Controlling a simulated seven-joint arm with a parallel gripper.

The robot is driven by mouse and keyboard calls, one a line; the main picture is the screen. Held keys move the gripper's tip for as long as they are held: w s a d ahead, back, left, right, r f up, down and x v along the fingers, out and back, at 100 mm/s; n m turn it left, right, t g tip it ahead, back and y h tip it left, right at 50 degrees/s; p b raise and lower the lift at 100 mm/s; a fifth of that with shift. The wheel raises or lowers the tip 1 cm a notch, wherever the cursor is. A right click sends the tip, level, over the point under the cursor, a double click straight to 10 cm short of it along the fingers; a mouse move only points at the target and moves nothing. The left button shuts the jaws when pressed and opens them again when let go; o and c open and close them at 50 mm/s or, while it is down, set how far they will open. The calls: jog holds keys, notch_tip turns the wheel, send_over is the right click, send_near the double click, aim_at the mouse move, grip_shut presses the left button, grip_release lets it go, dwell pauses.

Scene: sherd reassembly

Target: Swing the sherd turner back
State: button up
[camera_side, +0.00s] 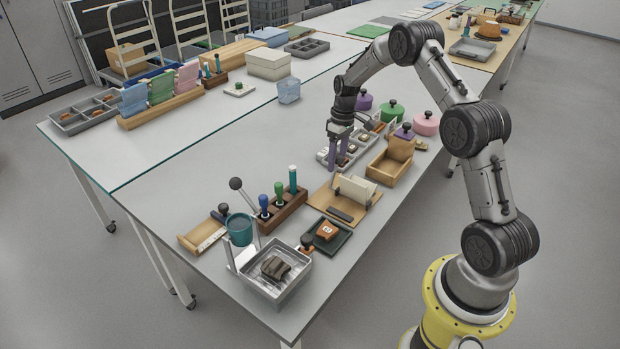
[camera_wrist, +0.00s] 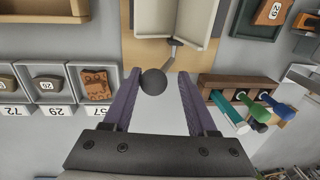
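The sherd turner is a wooden board (camera_side: 342,207) with two cream flaps (camera_side: 356,189) standing in a V. In the wrist view its flaps (camera_wrist: 168,22) are at the top, and a short rod ends in a dark ball knob (camera_wrist: 153,82). My gripper (camera_side: 337,165) points down behind the turner in the side view. In the wrist view its purple fingers (camera_wrist: 159,76) are apart, with the knob showing between them, closer to the left finger. I cannot tell whether the knob is level with the fingertips or below. The knob is not clear in the side view.
A grey compartment tray (camera_wrist: 59,72) holding sherds is left of the fingers; a tool block (camera_wrist: 250,83) with coloured handles is right. A dark green tray (camera_side: 345,236) with an orange sherd lies in front of the turner. An open wooden box (camera_side: 388,165) stands close by.

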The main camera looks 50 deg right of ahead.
jog(key=shift+a+r+h, duration=0.15)
jog(key=shift+a+h, duration=0.25)
jog(key=shift+a, duration=0.45)
jog(key=shift+a+r+h, duration=0.15)
jog(key=shift+a+h, duration=0.25)
jog(key=shift+a, duration=0.4)
jog(key=shift+a+f+h, duration=0.15)
jog(key=shift+a+h, duration=0.25)
jog(key=shift+a, duration=0.4)
jog(key=shift+a+f+h, duration=0.1)
jog(key=shift+a+h, duration=0.3)
jog(key=shift+a, duration=0.35)
jog(key=shift+a+f+h, duration=0.4)
jog(key=shift+a, duration=0.3)
jog(key=shift+a+f+h, duration=0.4)
jog(key=shift+a, duration=0.25)
jog(key=shift+a+f+h, duration=0.7)
jog(key=shift+a+f, duration=0.2)
jog(key=shift+f, duration=0.15)
jog(key=shift+v, duration=2.75)
jog(key=shift+r, duration=0.15)
